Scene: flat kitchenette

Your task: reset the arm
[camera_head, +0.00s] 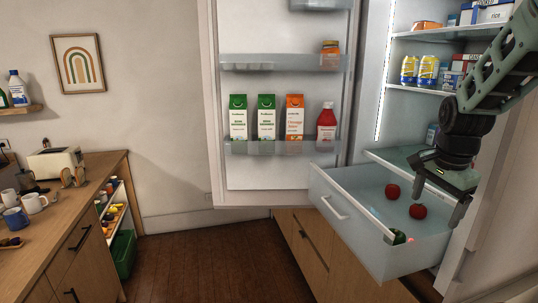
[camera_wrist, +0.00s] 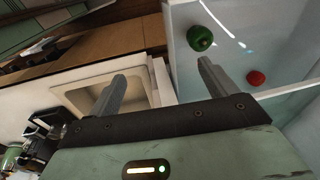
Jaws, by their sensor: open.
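My gripper (camera_head: 436,204) hangs from my green arm at the right of the head view, above the right side of the pulled-out fridge drawer (camera_head: 337,213). Its two fingers are apart with nothing between them, as the wrist view also shows (camera_wrist: 160,82). In the drawer lie two red round fruits, one farther back (camera_head: 392,191) and one nearer my gripper (camera_head: 417,211). A green pepper-like item (camera_head: 399,237) lies at the drawer's front corner; it also shows in the wrist view (camera_wrist: 200,38), near the right finger.
The fridge door (camera_head: 284,108) stands open with cartons and a red bottle. Stocked shelves (camera_head: 447,35) are close to my arm. A wooden counter (camera_head: 50,240) with a toaster (camera_head: 55,162) and mugs is at left. The floor (camera_head: 215,255) between is clear.

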